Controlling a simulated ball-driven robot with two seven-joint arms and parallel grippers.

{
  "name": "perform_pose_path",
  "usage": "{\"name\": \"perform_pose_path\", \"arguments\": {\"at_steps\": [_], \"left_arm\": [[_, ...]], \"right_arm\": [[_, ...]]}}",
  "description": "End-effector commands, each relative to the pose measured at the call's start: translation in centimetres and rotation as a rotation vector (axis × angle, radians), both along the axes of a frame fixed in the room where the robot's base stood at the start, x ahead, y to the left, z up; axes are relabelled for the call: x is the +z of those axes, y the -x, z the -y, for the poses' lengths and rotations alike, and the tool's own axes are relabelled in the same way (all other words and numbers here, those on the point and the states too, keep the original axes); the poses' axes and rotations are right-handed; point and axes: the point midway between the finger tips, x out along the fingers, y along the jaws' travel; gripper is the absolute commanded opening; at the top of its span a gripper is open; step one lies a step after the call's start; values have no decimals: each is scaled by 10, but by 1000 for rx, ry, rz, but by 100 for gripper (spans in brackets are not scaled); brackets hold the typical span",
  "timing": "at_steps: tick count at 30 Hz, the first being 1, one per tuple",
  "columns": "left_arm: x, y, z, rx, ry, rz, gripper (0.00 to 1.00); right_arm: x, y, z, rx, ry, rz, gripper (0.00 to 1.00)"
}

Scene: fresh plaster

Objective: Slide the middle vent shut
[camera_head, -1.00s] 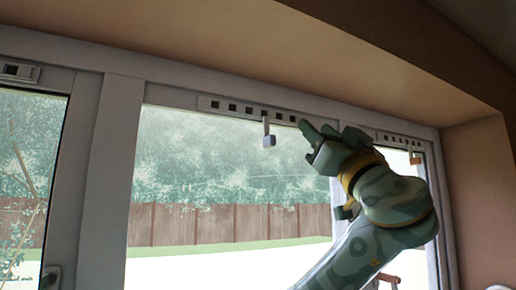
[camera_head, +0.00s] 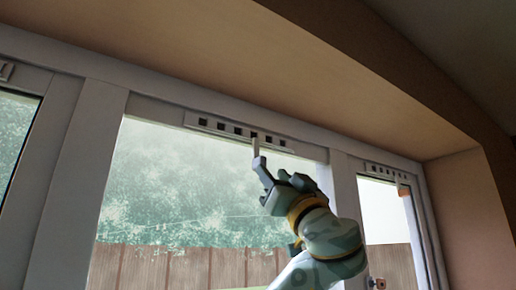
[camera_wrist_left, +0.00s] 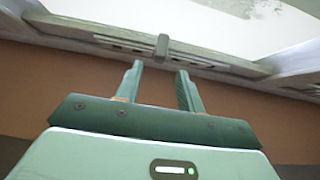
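The middle vent (camera_head: 193,119) is a pale strip along the top of the middle window frame, with several dark open slots. Its slider tab (camera_head: 256,145) hangs down from the strip, right of the strip's middle. My left gripper (camera_head: 263,180) is just below the tab, with a fingertip close to or overlapping the tab's lower end. In the left wrist view the gripper (camera_wrist_left: 158,68) is open, its two fingers apart. The tab (camera_wrist_left: 162,46) shows just beyond and between the fingertips; I cannot tell whether they touch it. My right gripper is not in view.
A right vent (camera_head: 385,171) with dark slots sits over the right window, and part of a left vent (camera_head: 5,70) shows at the left edge. The window head (camera_head: 300,70) overhangs above. A mullion (camera_head: 344,195) stands right of my gripper.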

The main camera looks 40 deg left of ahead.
Motion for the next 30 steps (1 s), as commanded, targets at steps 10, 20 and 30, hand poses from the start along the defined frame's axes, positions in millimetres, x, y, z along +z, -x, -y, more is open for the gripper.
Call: {"name": "perform_pose_path", "arguments": {"at_steps": [10,20,30], "left_arm": [[57,-14,-51,2,0,1,38],[63,-18,-61,0,1,0,38],[62,-18,-60,-1,1,-1,0]], "right_arm": [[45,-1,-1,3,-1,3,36],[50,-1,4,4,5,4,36],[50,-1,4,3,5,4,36]]}}
